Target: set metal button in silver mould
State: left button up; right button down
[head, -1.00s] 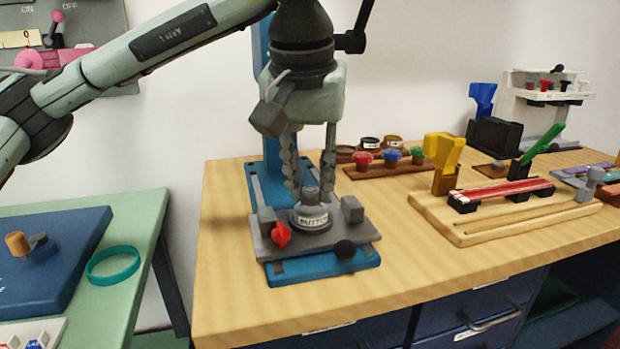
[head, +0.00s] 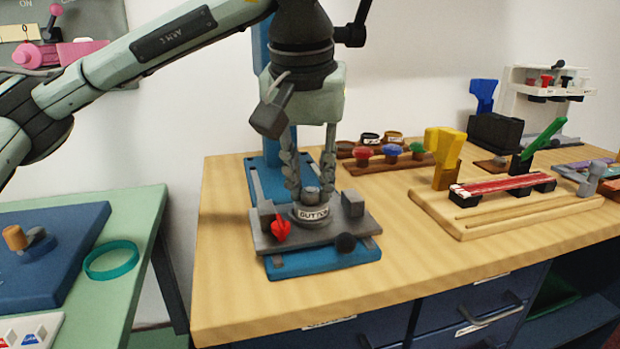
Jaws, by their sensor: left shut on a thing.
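The metal button (head: 312,193) is a small grey knobbed piece, and my left gripper (head: 311,188) is shut on it from above. Its lower part is hidden inside the rim of a round grey mould (head: 312,213), which carries a white label reading roughly "BUTTON". I take this to be the silver mould. The button looks upright and centred in it. Whether it rests on the bottom cannot be seen. My right gripper is not in view.
The mould sits on a grey fixture (head: 300,236) with corner blocks, a red knob (head: 280,229) and a black knob (head: 346,243), over a blue base (head: 325,262). A rack of coloured knobs (head: 390,160) and a wooden board (head: 530,208) stand to the right. Bare tabletop (head: 420,270) lies in front.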

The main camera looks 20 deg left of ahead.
pick_arm(q)
jog(key=shift+f, duration=0.1)
jog(key=o, duration=0.8)
jog(key=shift+o, duration=0.2)
jog(key=v, duration=1.2)
jog(key=shift+d, duration=0.1)
